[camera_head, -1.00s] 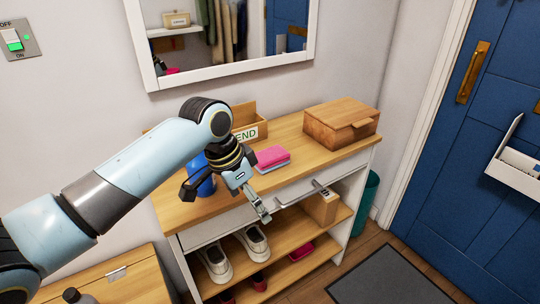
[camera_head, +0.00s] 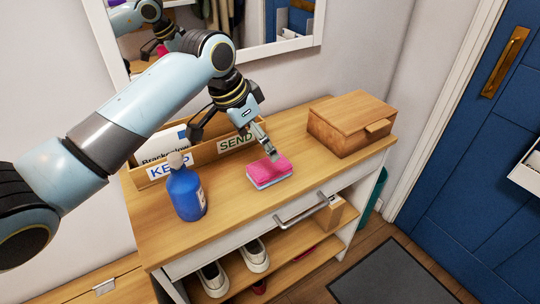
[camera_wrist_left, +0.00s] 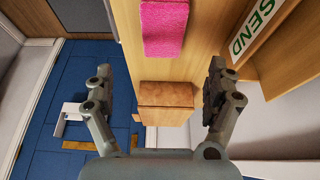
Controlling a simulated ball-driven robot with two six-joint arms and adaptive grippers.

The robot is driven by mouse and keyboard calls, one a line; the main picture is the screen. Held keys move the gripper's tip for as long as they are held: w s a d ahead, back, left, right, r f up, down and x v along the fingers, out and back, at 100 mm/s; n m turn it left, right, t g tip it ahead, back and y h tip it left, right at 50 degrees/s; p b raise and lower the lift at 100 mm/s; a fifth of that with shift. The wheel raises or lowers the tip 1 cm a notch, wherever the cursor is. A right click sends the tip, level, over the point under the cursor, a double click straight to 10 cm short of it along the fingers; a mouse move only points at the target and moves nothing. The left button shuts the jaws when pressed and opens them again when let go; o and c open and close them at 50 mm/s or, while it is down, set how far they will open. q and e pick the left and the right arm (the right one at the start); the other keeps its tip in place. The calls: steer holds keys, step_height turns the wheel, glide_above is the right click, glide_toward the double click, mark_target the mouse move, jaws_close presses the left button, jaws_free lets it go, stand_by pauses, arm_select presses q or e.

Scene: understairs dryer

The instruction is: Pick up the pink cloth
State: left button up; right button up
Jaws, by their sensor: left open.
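The pink cloth (camera_head: 266,168) lies folded on the wooden cabinet top (camera_head: 235,205), with a pale blue layer showing under its front edge. It also shows at the top of the left wrist view (camera_wrist_left: 163,28). My left gripper (camera_head: 270,152) is above the cabinet, with its fingertips overlapping the far edge of the cloth in the head view. In the left wrist view its two fingers (camera_wrist_left: 160,85) are wide apart with nothing between them held. I cannot tell the exact height of the fingertips over the cloth. My right gripper is not in view.
A blue pump bottle (camera_head: 186,194) stands left of the cloth. A wooden sorter marked KEEP and SEND (camera_head: 205,153) is behind it. A closed wooden box (camera_head: 350,123) sits at right. The drawer handle (camera_head: 302,210) juts out in front. A mirror hangs behind.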

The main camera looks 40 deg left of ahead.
mark_target(268, 165)
arm_select(q)
steer(key=x, duration=0.2)
steer(key=shift+w+f, duration=0.1)
steer(key=shift+f, duration=0.15)
steer(key=shift+x, duration=1.05)
steer(key=shift+w+d+f, duration=0.1)
steer(key=shift+d+f, duration=0.05)
steer(key=shift+f, duration=0.15)
steer(key=x, duration=0.4)
steer(key=shift+s+a+f, duration=0.25)
steer(key=shift+a+f, duration=0.15)
steer(key=shift+f, duration=0.05)
steer(key=shift+w+f, duration=0.15)
steer(key=shift+f, duration=0.1)
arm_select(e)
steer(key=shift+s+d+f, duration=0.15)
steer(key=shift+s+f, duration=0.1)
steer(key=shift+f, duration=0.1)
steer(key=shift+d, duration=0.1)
arm_select(q)
steer(key=shift+f, duration=0.1)
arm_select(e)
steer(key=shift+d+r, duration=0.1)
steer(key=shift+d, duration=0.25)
